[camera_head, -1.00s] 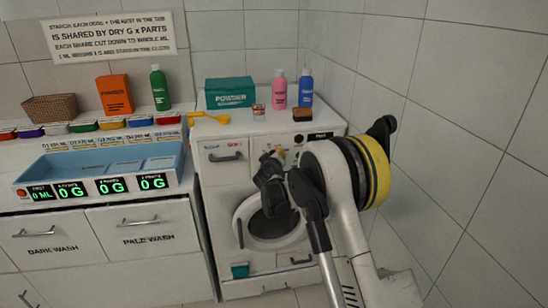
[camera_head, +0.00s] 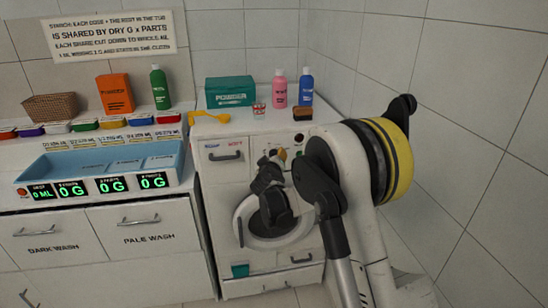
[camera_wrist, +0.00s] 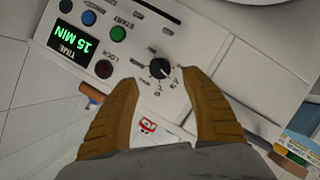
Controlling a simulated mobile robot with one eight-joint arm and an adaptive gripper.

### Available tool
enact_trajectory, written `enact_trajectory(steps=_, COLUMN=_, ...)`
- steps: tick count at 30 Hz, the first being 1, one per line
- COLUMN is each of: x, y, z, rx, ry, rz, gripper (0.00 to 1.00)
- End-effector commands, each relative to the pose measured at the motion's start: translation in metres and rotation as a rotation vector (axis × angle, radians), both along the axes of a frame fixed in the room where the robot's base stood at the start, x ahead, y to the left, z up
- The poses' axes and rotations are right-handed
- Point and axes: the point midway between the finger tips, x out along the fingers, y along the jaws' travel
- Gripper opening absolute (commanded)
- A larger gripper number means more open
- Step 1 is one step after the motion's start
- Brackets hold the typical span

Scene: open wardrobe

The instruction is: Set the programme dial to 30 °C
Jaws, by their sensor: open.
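The programme dial (camera_wrist: 159,68) is a round black knob with a pale pointer line on the white panel, shown tilted in the wrist view. Small marks surround it, too small to read surely. My gripper (camera_wrist: 160,79) is open, its two orange-brown fingers spread on either side of the dial in the picture. I cannot tell whether they touch it. In the head view my gripper (camera_head: 281,154) is in front of the upper panel of the white washing machine (camera_head: 215,178) and hides the dial.
A lit display (camera_wrist: 74,43) reads 15 MIN, near a green button (camera_wrist: 117,34), a blue button (camera_wrist: 88,18) and a dark red one (camera_wrist: 103,69). Bottles, a teal powder box (camera_head: 230,92) and a brush stand on top. A tiled wall is close on the right.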

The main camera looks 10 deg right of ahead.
Motion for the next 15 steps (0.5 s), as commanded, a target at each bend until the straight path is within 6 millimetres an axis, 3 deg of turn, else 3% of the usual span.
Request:
enact_trajectory(steps=6, x=-0.04, y=0.011, z=0.013, rx=0.0, ry=0.0, rz=0.001, gripper=0.56)
enact_trajectory(steps=15, x=-0.055, y=0.015, z=0.018, rx=-0.001, ry=-0.001, rz=0.001, gripper=0.56)
